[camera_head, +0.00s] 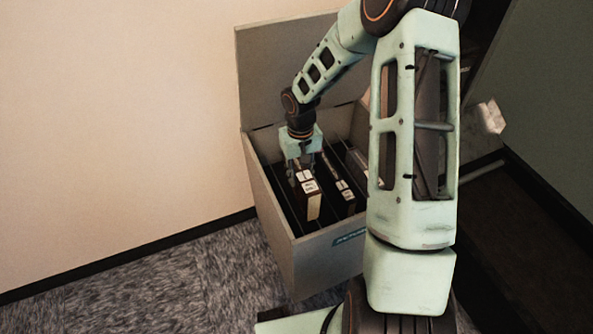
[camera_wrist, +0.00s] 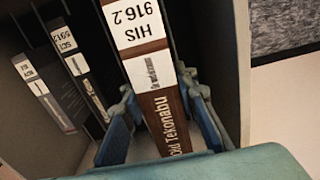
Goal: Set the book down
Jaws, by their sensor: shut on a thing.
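The book (camera_wrist: 165,112) has a brown spine lettered "Old Tekonabu" and a white label reading "HIS 916.2". In the wrist view its spine lies between the two fingers of my gripper (camera_wrist: 162,98), which is shut on it. In the head view my gripper (camera_head: 303,168) reaches down inside the grey bin (camera_head: 283,238), and the book (camera_head: 310,200) is upright within the bin walls. Whether its lower edge touches the bin floor is hidden.
Other labelled books stand to the right in the bin, one dark book (camera_head: 346,192) nearest. In the wrist view, books with labels "SCI 591.2" (camera_wrist: 75,60) and another (camera_wrist: 38,85) stand to the left. Thin dark dividers split the bin. My arm covers its right side.

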